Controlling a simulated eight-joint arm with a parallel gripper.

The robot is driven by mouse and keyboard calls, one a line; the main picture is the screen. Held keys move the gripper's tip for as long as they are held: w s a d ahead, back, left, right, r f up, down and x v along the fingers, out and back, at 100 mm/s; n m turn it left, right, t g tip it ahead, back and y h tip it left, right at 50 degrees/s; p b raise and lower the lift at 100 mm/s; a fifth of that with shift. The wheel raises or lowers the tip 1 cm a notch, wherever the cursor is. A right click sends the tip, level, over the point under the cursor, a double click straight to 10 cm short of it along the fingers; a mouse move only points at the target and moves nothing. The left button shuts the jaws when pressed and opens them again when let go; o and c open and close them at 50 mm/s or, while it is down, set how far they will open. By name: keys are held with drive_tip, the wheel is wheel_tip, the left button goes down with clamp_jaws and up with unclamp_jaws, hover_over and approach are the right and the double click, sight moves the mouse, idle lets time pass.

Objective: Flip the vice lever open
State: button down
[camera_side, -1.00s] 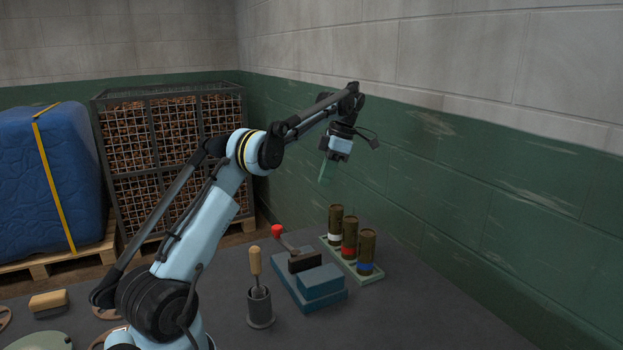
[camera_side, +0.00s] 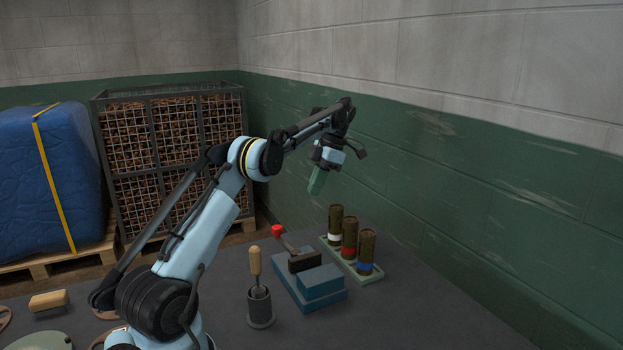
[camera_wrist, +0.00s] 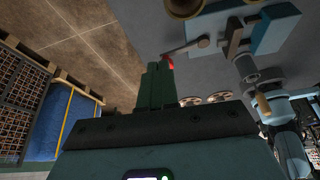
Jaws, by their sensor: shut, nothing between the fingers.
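The blue vice (camera_side: 305,288) sits on the dark bench, with a dark jaw block on top. Its lever ends in a red knob (camera_side: 278,231) and slants up to the left from the vice. My gripper (camera_side: 316,183) is shut and empty, in the air above and behind the vice, its green fingers pointing down. In the wrist view my gripper (camera_wrist: 157,85) shows the closed green fingers, with the red knob (camera_wrist: 168,62) just past their tips and partly hidden. The vice (camera_wrist: 262,30) shows at the upper right there.
Several brown cylinders (camera_side: 350,237) stand in a pale green rack right of the vice. A tool with a wooden handle (camera_side: 255,262) stands in a dark cup at the front left. A brush (camera_side: 48,300) lies farther left. The right bench area is clear.

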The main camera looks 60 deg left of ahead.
drive_tip(key=s+f, duration=0.4)
drive_tip(key=f, duration=0.1)
drive_tip(key=s+f, duration=0.2)
drive_tip(key=shift+a+f, duration=0.25)
drive_tip(key=shift+f, duration=0.15)
drive_tip(key=shift+s, duration=0.65)
